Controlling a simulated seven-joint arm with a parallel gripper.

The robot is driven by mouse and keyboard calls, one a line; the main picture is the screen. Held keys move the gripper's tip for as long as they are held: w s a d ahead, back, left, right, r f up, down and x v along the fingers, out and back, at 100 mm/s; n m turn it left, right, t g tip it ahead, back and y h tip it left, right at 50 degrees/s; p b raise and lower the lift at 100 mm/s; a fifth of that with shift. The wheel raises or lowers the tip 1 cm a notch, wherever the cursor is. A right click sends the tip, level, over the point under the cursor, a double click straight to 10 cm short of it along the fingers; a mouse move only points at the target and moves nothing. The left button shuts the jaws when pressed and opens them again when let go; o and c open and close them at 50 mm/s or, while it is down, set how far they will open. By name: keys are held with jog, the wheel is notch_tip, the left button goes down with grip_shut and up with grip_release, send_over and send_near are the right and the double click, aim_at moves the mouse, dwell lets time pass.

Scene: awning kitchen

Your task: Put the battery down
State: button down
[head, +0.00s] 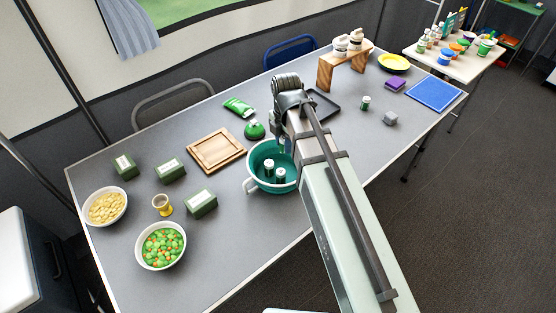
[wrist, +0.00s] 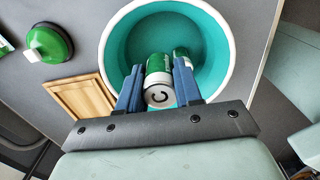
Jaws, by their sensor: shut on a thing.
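My gripper (wrist: 158,66) is shut on a green and white battery (wrist: 159,92) with a letter C on its pale end. The fingers are on either side of it, over the teal bowl with a white rim (wrist: 112,52). A second green battery (wrist: 181,53) is in the bowl, just beyond the right finger. In the head view the bowl (head: 255,182) is near the table's front edge and shows two batteries, one of them at the right (head: 280,176). Whether the held battery touches the bowl's bottom cannot be told.
A wooden board (head: 216,150) and a green rounded object (head: 254,130) are left of and behind the bowl. A black tray (head: 322,106) lies behind my arm. Another small green container (head: 366,103) and a grey cube (head: 390,119) are to the right. Green boxes and food bowls fill the left.

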jog(key=shift+n, duration=1.1)
jog(key=shift+f, duration=0.15)
send_near(284, 163)
jog(key=shift+n, duration=0.3)
jog(key=shift+s+d+f, duration=0.1)
jog(key=shift+s+f, duration=0.45)
jog(key=shift+f, duration=0.4)
jog(key=shift+s+f, duration=0.5)
jog(key=shift+f, duration=0.45)
jog(key=shift+s+d+f, duration=0.1)
jog(key=shift+s+f, duration=0.45)
jog(key=shift+f, duration=0.4)
jog(key=shift+f, duration=0.1)
jog(key=c, duration=0.8)
grip_release()
jog(key=shift+o, duration=0.2)
jog(key=shift+r, duration=6.1)
